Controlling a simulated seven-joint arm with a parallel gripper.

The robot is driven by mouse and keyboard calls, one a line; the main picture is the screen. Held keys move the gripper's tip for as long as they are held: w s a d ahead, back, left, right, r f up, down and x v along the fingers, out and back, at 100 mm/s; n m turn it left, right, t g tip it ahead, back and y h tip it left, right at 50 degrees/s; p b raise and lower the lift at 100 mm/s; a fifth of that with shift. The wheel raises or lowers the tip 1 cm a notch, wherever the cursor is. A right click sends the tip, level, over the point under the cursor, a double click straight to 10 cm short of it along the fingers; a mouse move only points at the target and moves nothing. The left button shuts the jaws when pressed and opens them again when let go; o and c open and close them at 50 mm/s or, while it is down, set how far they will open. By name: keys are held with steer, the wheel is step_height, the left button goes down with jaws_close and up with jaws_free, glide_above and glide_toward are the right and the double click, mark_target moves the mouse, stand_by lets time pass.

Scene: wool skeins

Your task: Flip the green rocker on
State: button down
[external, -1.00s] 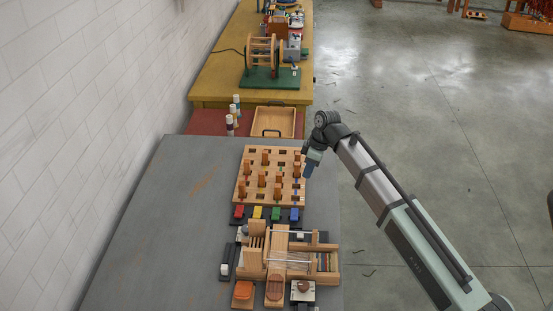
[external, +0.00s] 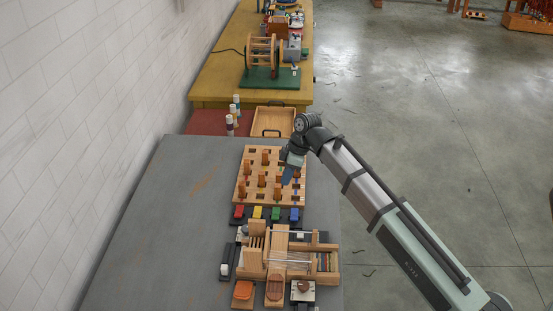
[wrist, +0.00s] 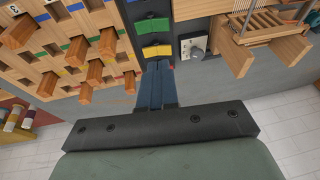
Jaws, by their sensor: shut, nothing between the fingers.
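The green rocker (external: 276,213) sits in a dark strip in front of the peg board, between the yellow rocker (external: 258,212) and the blue rocker (external: 294,214). It also shows in the wrist view (wrist: 151,25), near the top centre, unobstructed. I cannot tell its on or off position. My gripper (external: 287,181) is over the right part of the peg board, behind the rocker row. Its blue fingers (wrist: 158,64) are shut with nothing between them. In the wrist view the fingertips overlap the picture just below the yellow rocker, apart from the green one.
The peg board (external: 239,182) carries several upright orange pegs (wrist: 77,50). The red rocker (external: 239,212) is at the row's left end. A wooden loom-like device (external: 328,262) stands in front of the row. The grey table (external: 150,220) is clear on the left.

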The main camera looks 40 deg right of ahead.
glide_above(275, 217)
steer(key=d, duration=0.2)
steer(key=f, duration=1)
steer(key=shift+a+f, duration=0.2)
steer(key=shift+f, duration=0.1)
steer(key=shift+s+x, duration=0.25)
steer(key=shift+x, duration=0.85)
steer(key=shift+s+f, duration=0.1)
